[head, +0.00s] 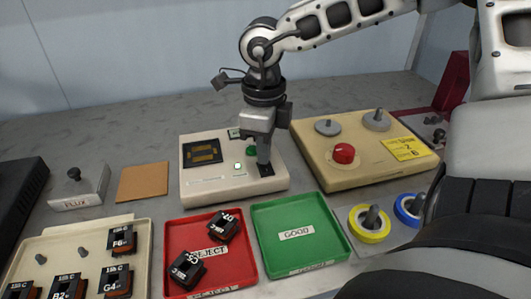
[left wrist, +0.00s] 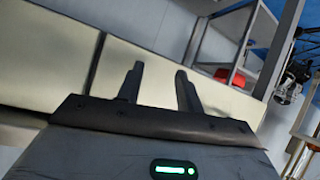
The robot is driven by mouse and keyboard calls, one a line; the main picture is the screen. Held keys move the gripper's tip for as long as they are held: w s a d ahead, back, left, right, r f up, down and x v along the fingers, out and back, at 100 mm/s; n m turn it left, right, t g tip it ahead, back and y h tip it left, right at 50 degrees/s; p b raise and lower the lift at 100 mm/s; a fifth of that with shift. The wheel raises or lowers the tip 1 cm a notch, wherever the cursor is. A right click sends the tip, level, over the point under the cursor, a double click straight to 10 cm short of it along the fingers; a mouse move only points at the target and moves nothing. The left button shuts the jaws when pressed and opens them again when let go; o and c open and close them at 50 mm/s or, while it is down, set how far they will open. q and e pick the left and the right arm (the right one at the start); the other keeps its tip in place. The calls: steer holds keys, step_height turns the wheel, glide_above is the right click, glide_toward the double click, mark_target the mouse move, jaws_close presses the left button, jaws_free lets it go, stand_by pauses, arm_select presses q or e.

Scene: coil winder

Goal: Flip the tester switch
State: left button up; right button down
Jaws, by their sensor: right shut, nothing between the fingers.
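The tester (head: 204,189) is a cream box in the middle of the bench in the head view. It has a dark socket (head: 203,152) at its left, a green button (head: 251,150) and a small lit square.
In front of the tester stand a red REJECT tray (head: 174,238) with two dark coils and an empty green GOOD tray (head: 275,252). A cream winder with a red knob (head: 343,153) is at the right. A coil tray (head: 75,246), flux pot (head: 75,188) and brown pad (head: 143,183) are left.

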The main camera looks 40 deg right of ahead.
steer(key=shift+f, duration=0.2)
steer(key=shift+r, duration=0.1)
steer(key=shift+r+p, duration=1.55)
steer(key=shift+r, duration=1.9)
